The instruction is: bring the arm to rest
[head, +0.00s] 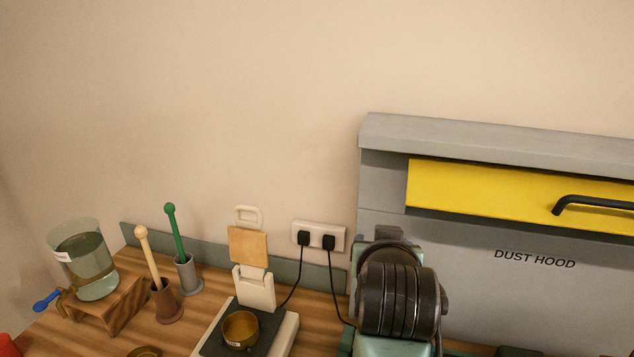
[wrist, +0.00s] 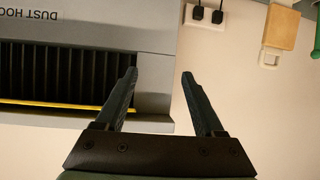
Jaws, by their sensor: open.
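My gripper (wrist: 159,72) shows in the wrist view, its two dark fingers spread apart and pointing up in the picture. It is open, with nothing between the fingers. Behind the gap I see bare beige wall and the edge of the grey hood. The fingers appear clear of everything. I cannot make out the gripper's fingers in the head view.
A grey dust hood (head: 480,272) with a yellow panel (head: 480,188) stands right. A wall socket (head: 318,235) holds two plugs. The wooden table (head: 200,312) carries a glass vessel (head: 88,268), two pestles in holders, and a brass dish (head: 241,330) on a scale. Upper wall is bare.

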